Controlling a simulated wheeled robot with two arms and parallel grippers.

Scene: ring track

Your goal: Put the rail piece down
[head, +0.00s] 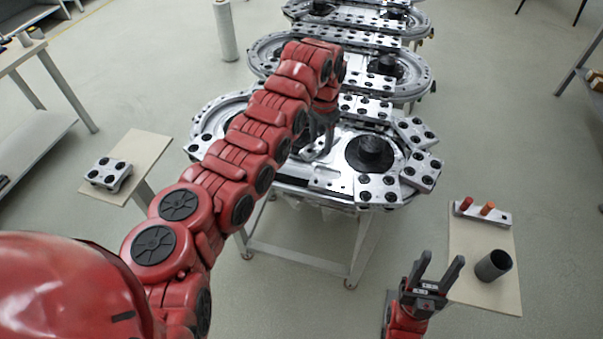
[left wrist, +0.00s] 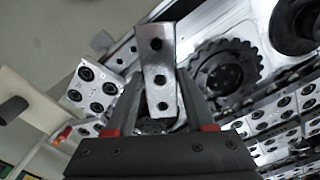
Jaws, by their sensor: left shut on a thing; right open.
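The rail piece (left wrist: 158,70) is a silver metal block with dark round holes along its face. It sits between the fingers of my left gripper (left wrist: 158,112) in the left wrist view, with the ring track below it. In the head view my left gripper (head: 318,138) is over the near ring track (head: 345,185), left of its black hub (head: 370,153). My arm partly covers that spot, and I cannot tell whether the piece touches the track. My right gripper (head: 436,276) is open and empty, low at the front right.
Roller blocks (head: 420,170) line the right end of the near track, and more ring tracks stand behind. A beige board (head: 470,240) at right holds a dark tube (head: 493,265) and a pegged bar (head: 483,211). Another roller block (head: 108,173) sits on the left board (head: 145,150).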

